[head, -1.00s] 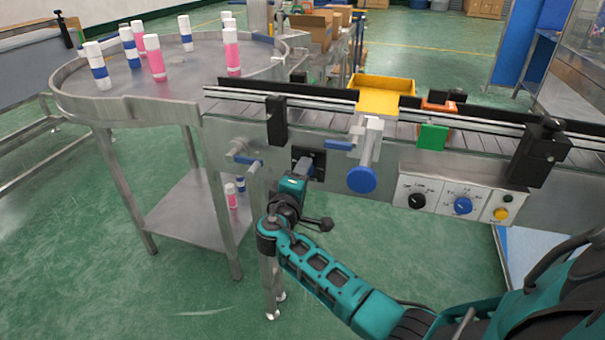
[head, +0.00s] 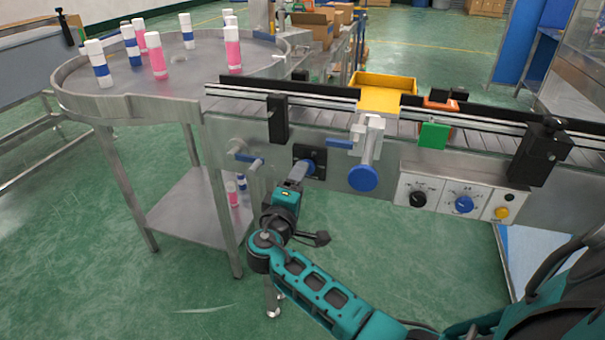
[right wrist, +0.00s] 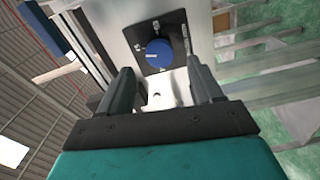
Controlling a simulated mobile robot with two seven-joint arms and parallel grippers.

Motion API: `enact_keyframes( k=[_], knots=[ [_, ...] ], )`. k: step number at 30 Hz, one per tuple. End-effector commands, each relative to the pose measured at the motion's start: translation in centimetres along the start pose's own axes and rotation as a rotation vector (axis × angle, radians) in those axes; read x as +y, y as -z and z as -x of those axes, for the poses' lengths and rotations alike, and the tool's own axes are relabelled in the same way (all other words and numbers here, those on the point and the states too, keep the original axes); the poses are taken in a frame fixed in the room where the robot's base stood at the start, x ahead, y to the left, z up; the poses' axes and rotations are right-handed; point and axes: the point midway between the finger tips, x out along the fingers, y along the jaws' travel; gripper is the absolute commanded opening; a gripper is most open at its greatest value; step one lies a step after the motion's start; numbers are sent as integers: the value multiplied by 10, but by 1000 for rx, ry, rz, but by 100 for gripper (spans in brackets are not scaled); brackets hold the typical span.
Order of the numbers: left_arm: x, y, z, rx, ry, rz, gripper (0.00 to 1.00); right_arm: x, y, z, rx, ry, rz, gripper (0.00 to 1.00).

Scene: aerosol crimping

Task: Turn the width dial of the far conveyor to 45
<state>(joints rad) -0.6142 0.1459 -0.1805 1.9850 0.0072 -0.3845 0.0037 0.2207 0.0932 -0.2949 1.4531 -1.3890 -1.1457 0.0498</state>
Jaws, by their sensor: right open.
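The width dial is a blue knob (right wrist: 159,53) on a black plate with white scale marks, in the right wrist view. Its white pointer line faces left in that view; the scale numbers are too small to read. In the head view the black plate (head: 318,156) sits on the conveyor's side, and my gripper hides the knob. My right gripper (right wrist: 160,68) is open, its two fingers on either side of the view with the knob between and just beyond their tips. In the head view the right gripper (head: 302,170) is in front of the plate. My left gripper is not in view.
A blue handwheel (head: 363,179) and a blue-handled lever (head: 339,144) stick out right of the plate. Another blue-tipped lever (head: 256,164) is to its left. A control panel (head: 440,203) is farther right. A round table (head: 130,108) with bottles stands left.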

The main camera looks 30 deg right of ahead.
Motion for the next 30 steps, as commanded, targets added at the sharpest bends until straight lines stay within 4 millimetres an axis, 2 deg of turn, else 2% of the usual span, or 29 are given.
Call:
enact_keyframes(
  k=[1,6,12,18,30],
  knots=[
    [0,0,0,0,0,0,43,-1,0,14,2,5,-3,65],
    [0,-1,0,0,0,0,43,-1,0,51,2,4,-1,65],
    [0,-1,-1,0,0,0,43,-1,0,78,1,2,-1,65],
    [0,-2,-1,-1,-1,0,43,0,0,86,0,0,0,65],
    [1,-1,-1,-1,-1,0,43,0,0,86,0,0,0,65]
  ],
)
